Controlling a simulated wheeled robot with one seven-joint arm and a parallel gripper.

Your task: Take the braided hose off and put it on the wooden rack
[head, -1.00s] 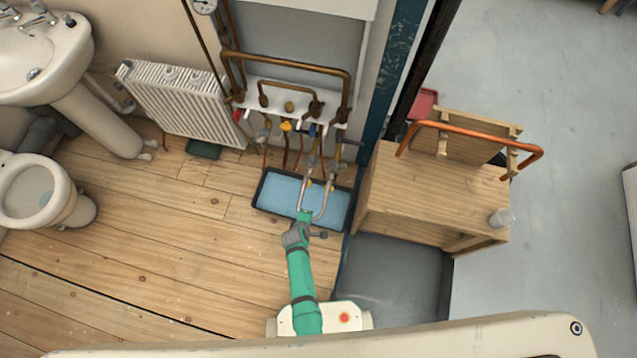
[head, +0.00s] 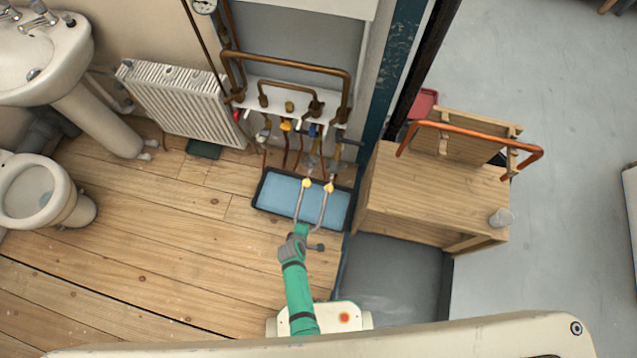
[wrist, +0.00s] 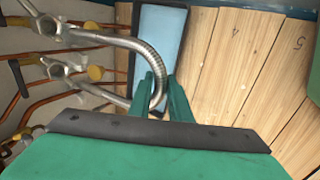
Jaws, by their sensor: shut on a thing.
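The braided hose (head: 323,210) is a grey U shape with yellow-tipped ends, over the blue tray below the pipework. My gripper (head: 301,229) is shut on the hose near its bend. In the wrist view the green fingers (wrist: 160,92) close around the curved hose (wrist: 146,52), whose ends run left to the metal valves (wrist: 46,25). In the head view the hose ends sit just in front of the valves (head: 312,163); I cannot tell whether they still touch. The wooden rack (head: 468,133) stands on the wooden bench at the right, with pegs holding a copper pipe.
The blue tray (head: 258,204) lies on the floor under the valves. A teal post (head: 392,80) stands between the pipework and the bench (head: 425,185). A clear cup (head: 501,218) is on the bench's front corner. A copper pipe (head: 470,131) spans the rack.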

